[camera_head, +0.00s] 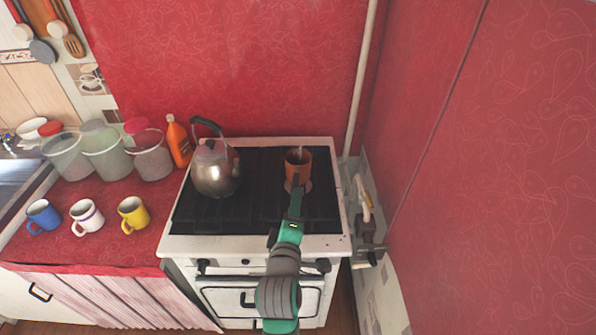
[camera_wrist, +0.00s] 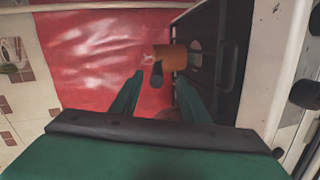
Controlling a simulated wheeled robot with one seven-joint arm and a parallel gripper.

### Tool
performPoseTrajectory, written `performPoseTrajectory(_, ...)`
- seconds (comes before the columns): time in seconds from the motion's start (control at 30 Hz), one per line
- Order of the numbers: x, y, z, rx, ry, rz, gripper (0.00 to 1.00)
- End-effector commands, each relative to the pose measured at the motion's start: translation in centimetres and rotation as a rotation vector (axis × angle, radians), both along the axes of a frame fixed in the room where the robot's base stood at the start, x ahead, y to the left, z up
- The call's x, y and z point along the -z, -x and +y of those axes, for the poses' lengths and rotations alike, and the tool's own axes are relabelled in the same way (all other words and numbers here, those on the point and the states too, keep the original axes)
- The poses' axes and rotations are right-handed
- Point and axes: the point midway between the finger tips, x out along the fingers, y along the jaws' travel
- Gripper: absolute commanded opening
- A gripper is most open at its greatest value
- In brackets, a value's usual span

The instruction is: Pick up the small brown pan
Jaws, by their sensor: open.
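The small brown pan (camera_head: 298,158) stands on the back right of the stove top. It also shows in the wrist view (camera_wrist: 170,56), with its dark handle (camera_wrist: 157,77) pointing toward my gripper. My gripper (camera_wrist: 160,80) is open, with its two green fingers on either side of the handle's end. The handle looks to be between or just beyond the fingertips; I cannot tell the exact depth or any contact. In the head view my gripper (camera_head: 297,192) is just in front of the pan and hides its handle.
A metal kettle (camera_head: 215,170) stands on the stove (camera_head: 250,244) to the left of the pan. Blue, white and yellow mugs, several jars and an orange bottle (camera_head: 178,142) are on the red counter (camera_head: 106,195). A pipe (camera_head: 360,80) and the red wall are close on the right.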

Motion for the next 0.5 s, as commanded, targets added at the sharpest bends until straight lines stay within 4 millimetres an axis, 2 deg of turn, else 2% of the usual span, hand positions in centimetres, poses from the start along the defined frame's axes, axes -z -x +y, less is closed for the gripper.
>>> performPoseTrajectory(0.13,0.3,-2.2,-0.3,0.0,-0.001,0.0,0.42)
performPoseTrajectory(0.37,0.5,-3.7,-0.4,0.0,-0.002,-0.001,0.42)
performPoseTrajectory(0.5,0.5,-5.3,-0.3,0.0,-0.002,-0.001,0.42)
